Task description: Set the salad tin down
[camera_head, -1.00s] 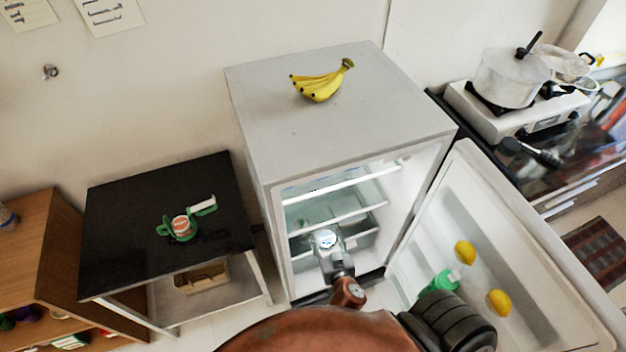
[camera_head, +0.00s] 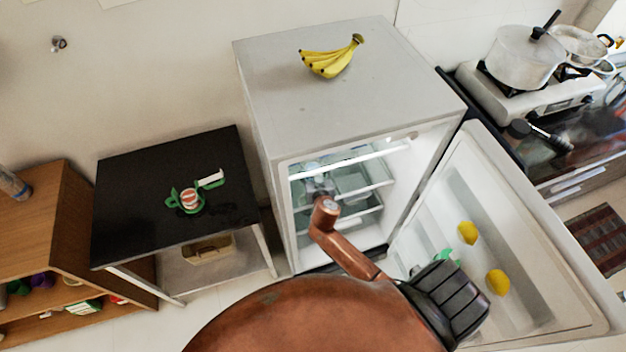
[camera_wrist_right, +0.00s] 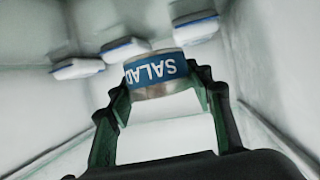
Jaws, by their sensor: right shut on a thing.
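The salad tin (camera_wrist_right: 155,72) is a short metal tin with a blue band that reads SALAD, upside down in the right wrist view. My right gripper (camera_wrist_right: 162,88) is shut on it, with one green-and-black finger on each side. In the head view my right gripper (camera_head: 318,187) is inside the open fridge (camera_head: 352,107), near its shelves. The tin is not clear there, and I cannot tell whether it touches a surface. My left gripper is in neither view.
The fridge door (camera_head: 545,265) stands open at the right, holding two lemons (camera_head: 468,232) (camera_head: 497,282) and a green item (camera_head: 447,257). Bananas (camera_head: 332,58) lie on the fridge top. A black table (camera_head: 135,190) stands left. White blue-edged pieces (camera_wrist_right: 125,48) show beyond the tin.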

